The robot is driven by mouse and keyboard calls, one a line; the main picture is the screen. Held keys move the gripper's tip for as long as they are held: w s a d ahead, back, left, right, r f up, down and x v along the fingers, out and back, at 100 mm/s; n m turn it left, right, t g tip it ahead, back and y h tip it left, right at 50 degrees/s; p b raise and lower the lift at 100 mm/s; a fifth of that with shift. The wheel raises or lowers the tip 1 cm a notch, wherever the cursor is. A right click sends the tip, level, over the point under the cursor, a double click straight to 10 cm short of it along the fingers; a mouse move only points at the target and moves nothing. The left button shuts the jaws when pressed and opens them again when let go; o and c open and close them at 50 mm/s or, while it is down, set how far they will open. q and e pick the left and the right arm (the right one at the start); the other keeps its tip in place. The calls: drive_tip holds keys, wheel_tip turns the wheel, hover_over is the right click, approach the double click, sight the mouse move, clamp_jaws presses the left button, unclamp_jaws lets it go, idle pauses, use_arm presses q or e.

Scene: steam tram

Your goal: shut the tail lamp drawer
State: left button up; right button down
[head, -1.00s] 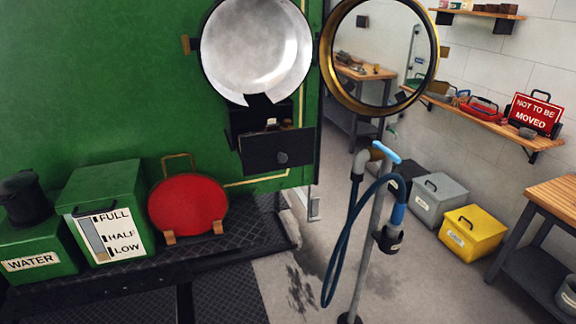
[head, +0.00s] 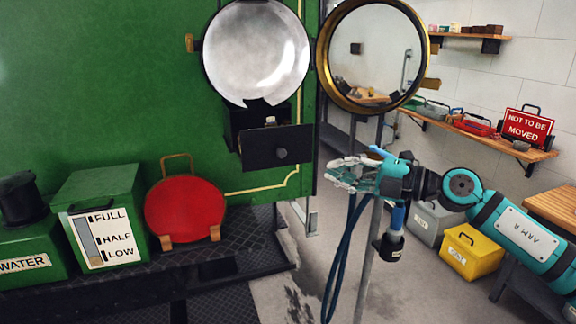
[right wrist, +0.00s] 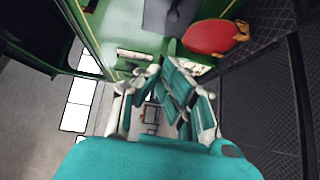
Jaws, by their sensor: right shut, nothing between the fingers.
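The tail lamp drawer (head: 276,147) is a dark box with a round knob, pulled out below the round silver lamp reflector (head: 257,52) on the green tram end. Its front stands out from the opening behind it. My right gripper (head: 340,174) is shut and empty, to the right of the drawer and a little lower, apart from it. In the right wrist view the gripper (right wrist: 158,75) points toward the green panel, and a dark panel that looks like the drawer front (right wrist: 172,14) shows beyond the fingers at the top. My left gripper is not in view.
The brass-rimmed lamp glass (head: 374,55) hangs open right of the reflector. A hose stand (head: 369,262) rises close to my right gripper. A red disc (head: 186,209) and green boxes (head: 103,217) stand on the ledge at left. Floor below the drawer's right is clear.

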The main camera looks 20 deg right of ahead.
sight(289, 155)
use_arm(q)
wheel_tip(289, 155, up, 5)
drive_tip(key=p, duration=0.5)
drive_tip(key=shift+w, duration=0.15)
use_arm(e)
drive_tip(key=x, duration=0.4)
drive_tip(key=w+d+x, duration=0.1)
drive_tip(key=x, duration=0.3)
drive_tip(key=w+d+x, duration=0.1)
drive_tip(key=x, duration=0.4)
drive_tip(key=shift+d+f, duration=0.15)
drive_tip(key=shift+w, duration=0.1)
